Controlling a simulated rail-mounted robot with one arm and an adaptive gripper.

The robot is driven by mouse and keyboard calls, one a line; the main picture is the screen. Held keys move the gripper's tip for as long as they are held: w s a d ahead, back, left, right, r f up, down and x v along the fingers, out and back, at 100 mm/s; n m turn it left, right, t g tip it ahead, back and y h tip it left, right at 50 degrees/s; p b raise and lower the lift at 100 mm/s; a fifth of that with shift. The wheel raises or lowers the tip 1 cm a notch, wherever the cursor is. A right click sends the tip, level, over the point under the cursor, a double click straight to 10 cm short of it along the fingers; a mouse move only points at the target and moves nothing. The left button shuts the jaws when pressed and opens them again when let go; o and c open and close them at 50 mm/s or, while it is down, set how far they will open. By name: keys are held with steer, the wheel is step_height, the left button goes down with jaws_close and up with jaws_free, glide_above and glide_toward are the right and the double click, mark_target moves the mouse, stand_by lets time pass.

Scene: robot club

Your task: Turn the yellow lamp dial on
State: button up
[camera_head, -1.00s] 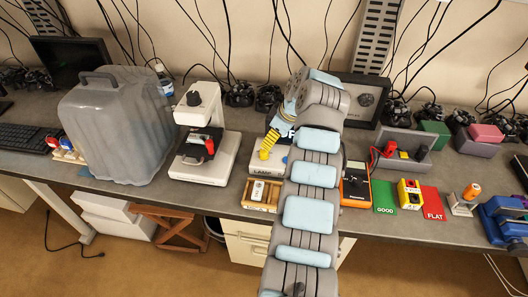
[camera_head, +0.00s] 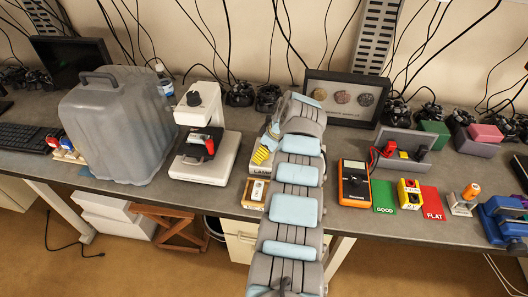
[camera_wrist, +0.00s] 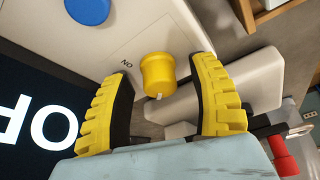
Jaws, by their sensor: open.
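The yellow lamp dial (camera_wrist: 158,74) shows in the wrist view on a pale panel (camera_wrist: 110,45), beside the printed word ON. A small light mark sits on its edge that faces my gripper. My gripper (camera_wrist: 163,95) is open, with one yellow-padded finger on each side of the dial; I see gaps on both sides and cannot tell how far above it the fingers are. In the head view my gripper (camera_head: 265,152) is over the lamp box (camera_head: 258,170), and my arm hides the dial and much of the box.
A blue round button (camera_wrist: 88,8) is on the same panel. In the head view a white microscope-like stand (camera_head: 205,150) is left of the box, and an orange multimeter (camera_head: 354,183) is to the right. A small wooden tray (camera_head: 247,204) lies in front.

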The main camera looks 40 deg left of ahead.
jaws_close()
steer(key=shift+m+p, duration=0.35)
steer(key=shift+m, duration=0.05)
steer(key=m+t+p, duration=0.1)
steer(key=m+p, duration=0.1)
steer(key=m, duration=0.2)
steer(key=shift+f+t, duration=0.1)
steer(key=shift+t, duration=0.3)
steer(key=m, duration=0.2)
steer(key=m+t+p, duration=0.1)
steer(key=m, duration=0.1)
steer(key=shift+m+t+h, duration=0.3)
steer(key=shift+h, duration=0.1)
steer(key=m+t+h, duration=0.1)
steer(key=m, duration=0.3)
steer(key=shift+m+t+h+b, duration=0.3)
steer(key=shift+m+h+b, duration=0.7)
steer(key=shift+m, duration=1.2)
